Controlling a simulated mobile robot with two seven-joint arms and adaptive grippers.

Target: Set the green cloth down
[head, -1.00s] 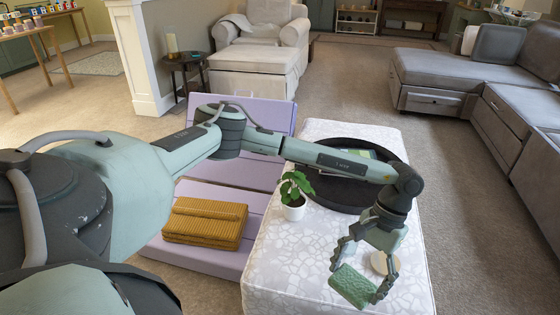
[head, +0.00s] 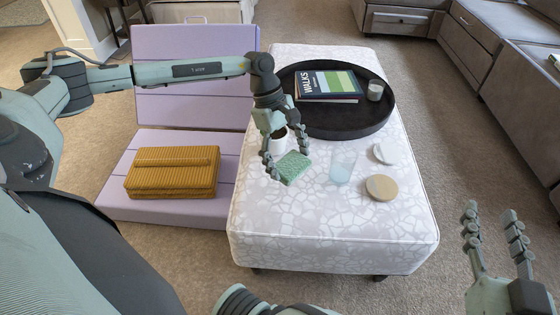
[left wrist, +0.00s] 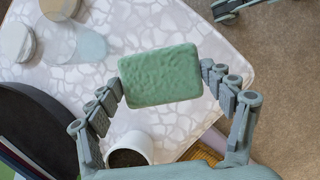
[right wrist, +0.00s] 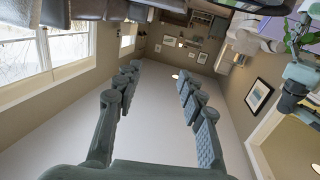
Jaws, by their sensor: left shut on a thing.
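The green cloth (head: 292,168) is a small, textured green block-like pad. My left gripper (head: 281,168) is shut on it, with a finger at each side, and holds it above the patterned ottoman (head: 300,235). In the left wrist view the cloth (left wrist: 161,75) sits between the two fingertips (left wrist: 163,80), over the ottoman's top near its edge. My right gripper (head: 492,212) is open and empty at the lower right, off the ottoman. In the right wrist view its fingers (right wrist: 158,75) are spread with nothing between them.
On the ottoman are a black round tray (head: 335,122) with a book (head: 327,86) and a small candle (head: 375,90), a glass (head: 342,167), two round discs (head: 381,187) and a white plant pot (head: 278,142). A lilac folding mat with a mustard folded blanket (head: 172,172) lies left.

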